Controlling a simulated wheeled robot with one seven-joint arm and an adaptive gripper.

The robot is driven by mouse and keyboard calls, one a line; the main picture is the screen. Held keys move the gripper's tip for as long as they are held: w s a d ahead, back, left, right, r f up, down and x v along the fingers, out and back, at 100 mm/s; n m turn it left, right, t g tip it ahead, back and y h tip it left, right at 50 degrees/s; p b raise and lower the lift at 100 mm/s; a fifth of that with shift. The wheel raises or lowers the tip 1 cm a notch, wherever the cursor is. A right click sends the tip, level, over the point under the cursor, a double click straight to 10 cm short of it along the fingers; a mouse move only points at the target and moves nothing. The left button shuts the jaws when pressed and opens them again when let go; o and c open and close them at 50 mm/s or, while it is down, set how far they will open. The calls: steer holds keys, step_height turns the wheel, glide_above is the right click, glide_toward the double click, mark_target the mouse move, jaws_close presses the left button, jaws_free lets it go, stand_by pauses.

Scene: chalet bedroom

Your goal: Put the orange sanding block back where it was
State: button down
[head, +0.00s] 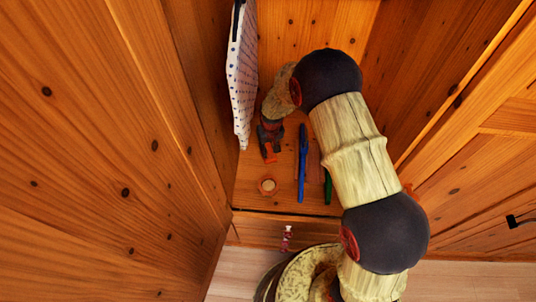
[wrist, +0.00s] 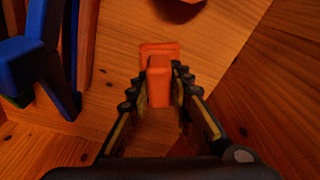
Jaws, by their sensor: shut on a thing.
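My gripper (wrist: 159,85) is shut on the orange sanding block (wrist: 159,66), which sits between its fingertips in the wrist view. In the head view the gripper (head: 269,142) points down over the wooden shelf, with the orange block (head: 270,153) at its tips. I cannot tell whether the block touches the wood or is just above it. My wrist and fingers hide part of the block.
A blue tool (head: 302,160) lies to the right of the gripper, with a green item (head: 327,187) beyond it. A dotted cloth (head: 241,75) hangs at the left. Wooden walls enclose both sides.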

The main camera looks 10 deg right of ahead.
steer(key=shift+w+a+f, duration=0.1)
steer(key=shift+w+f, duration=0.2)
steer(key=shift+f, duration=0.1)
steer(key=shift+w+f+b, duration=0.15)
steer(key=shift+f+b, duration=0.35)
steer(key=shift+f, duration=1.05)
steer(key=shift+f, duration=0.1)
steer(key=c, duration=1.6)
jaws_free()
